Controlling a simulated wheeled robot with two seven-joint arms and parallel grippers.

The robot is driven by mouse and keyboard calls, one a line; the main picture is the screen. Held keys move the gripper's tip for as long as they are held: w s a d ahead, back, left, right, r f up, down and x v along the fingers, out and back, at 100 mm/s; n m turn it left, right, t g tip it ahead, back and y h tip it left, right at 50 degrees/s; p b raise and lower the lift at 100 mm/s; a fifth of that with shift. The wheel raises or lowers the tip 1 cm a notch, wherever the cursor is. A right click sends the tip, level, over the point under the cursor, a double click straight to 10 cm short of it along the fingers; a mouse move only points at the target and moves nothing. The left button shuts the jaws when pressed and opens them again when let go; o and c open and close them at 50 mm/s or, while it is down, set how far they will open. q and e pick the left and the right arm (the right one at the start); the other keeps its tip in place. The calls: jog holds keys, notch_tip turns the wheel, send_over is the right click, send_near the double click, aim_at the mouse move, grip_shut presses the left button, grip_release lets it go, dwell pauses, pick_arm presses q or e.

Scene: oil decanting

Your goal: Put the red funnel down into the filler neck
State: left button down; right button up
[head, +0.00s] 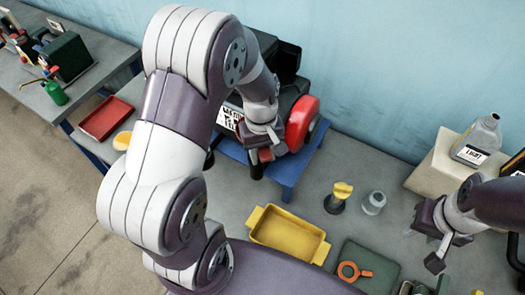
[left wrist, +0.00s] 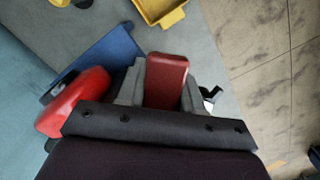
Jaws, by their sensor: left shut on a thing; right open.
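My left gripper (head: 262,150) is over the blue stand (head: 290,165), beside the dark machine with a large red rounded part (head: 302,122). In the left wrist view, its fingers (left wrist: 164,95) are shut on a dark red piece (left wrist: 167,72), which I take for part of the red funnel. The cone and spout cannot be made out; only a small bit of red shows at the jaws in the head view. I cannot pick out the filler neck, so how the funnel sits relative to it is unclear. My right gripper (head: 431,238) is open and empty at the right.
A yellow tray (head: 262,250), a dark cup with a yellow top (head: 340,194) and a clear bottle (head: 374,203) stand in front. A grey jug (head: 482,136) stands on a beige block (head: 433,172).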

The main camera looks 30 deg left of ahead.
pick_arm(q)
jog(key=shift+s+d+r, duration=0.1)
jog(key=shift+s+d, duration=0.05)
notch_tip(320, 180, down, 6)
jog(key=b, duration=0.3)
jog(key=shift+b, duration=0.4)
jog(key=shift+r, duration=0.1)
dwell(0.3)
jog(key=shift+f+b, duration=0.6)
jog(key=shift+f, duration=0.55)
